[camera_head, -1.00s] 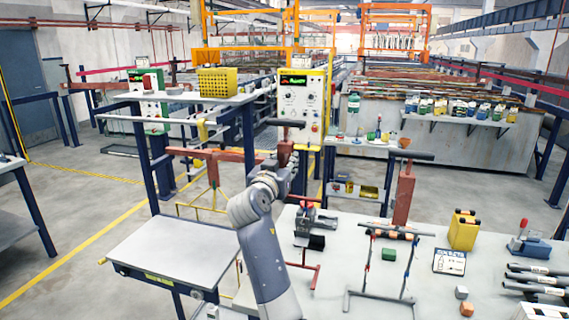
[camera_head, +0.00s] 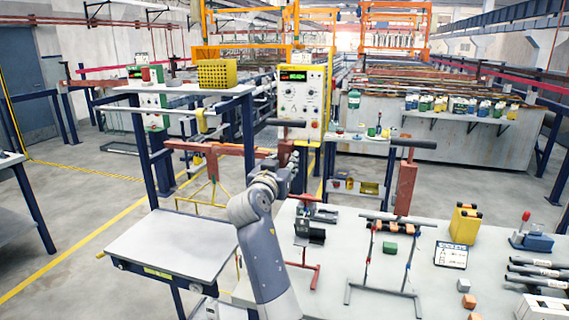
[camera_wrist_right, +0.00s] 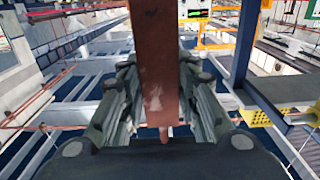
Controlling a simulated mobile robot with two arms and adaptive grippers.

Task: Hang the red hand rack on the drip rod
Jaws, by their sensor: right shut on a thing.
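My right gripper (camera_head: 284,160) is shut on a flat red-brown bar, which I take to be the red hand rack (camera_head: 285,145). A black crosswise handle (camera_head: 290,123) shows above the grip. In the right wrist view the bar (camera_wrist_right: 155,55) stands between both fingers of the gripper (camera_wrist_right: 160,85). The rack's lower part is hidden behind my arm. I cannot tell whether the rack touches the rod. My left gripper is out of view.
Blue posts (camera_head: 142,150) carry a grey shelf (camera_head: 170,87). A low grey table (camera_head: 170,245) stands left.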

